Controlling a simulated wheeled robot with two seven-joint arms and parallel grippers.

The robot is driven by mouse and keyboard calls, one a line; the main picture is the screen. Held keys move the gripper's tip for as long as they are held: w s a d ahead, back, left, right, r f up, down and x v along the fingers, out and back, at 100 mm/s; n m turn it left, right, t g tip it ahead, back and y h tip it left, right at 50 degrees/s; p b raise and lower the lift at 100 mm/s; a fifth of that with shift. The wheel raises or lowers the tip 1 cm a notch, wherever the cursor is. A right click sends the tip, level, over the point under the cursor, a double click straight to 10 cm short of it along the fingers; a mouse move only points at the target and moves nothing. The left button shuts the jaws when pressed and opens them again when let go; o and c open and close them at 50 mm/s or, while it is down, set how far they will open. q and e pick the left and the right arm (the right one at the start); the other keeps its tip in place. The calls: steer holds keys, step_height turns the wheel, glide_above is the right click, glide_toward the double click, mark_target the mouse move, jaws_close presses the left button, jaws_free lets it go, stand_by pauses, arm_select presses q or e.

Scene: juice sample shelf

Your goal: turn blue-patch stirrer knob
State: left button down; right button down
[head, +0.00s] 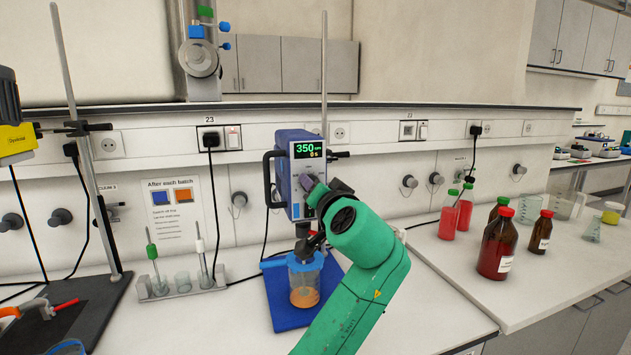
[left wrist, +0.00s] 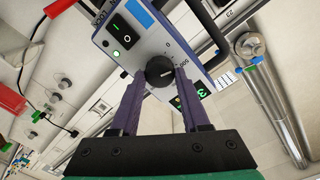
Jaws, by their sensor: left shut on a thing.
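The stirrer (head: 285,170) is a blue and grey unit clamped on a rod, with a lit display (head: 308,150) reading 350 and 0 s. In the left wrist view its front panel (left wrist: 135,65) appears turned, with a rocker switch (left wrist: 125,32) and a black knob (left wrist: 160,72) with a scale around it. My left gripper (left wrist: 155,85) has one finger on each side of the knob and is shut on it. In the head view my left gripper (head: 311,189) is at the stirrer's front and hides the knob. My right gripper is not in view.
A beaker (head: 304,278) with orange liquid stands under the stirrer on a blue base (head: 287,312). A rack (head: 180,288) with probes stands left, near a black stand base (head: 75,315). Red-liquid bottles (head: 497,246) stand on the right bench.

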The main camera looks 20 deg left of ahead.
arm_select(q)
steer(key=shift+r+m+y+p, duration=0.15)
steer(key=shift+m+y+p, duration=0.05)
steer(key=shift+m+p, duration=2.9)
steer(key=shift+r+m+y+p, duration=0.1)
steer(key=shift+m+y+p, duration=0.1)
steer(key=shift+m+p, duration=2.85)
steer(key=shift+m+b, duration=0.85)
steer(key=shift+c, duration=1.9)
jaws_free()
steer(key=shift+w, duration=0.1)
steer(key=b+v, duration=0.5)
steer(key=v, duration=0.9)
steer(key=shift+g+b, duration=0.3)
steer(key=shift+r, duration=0.1)
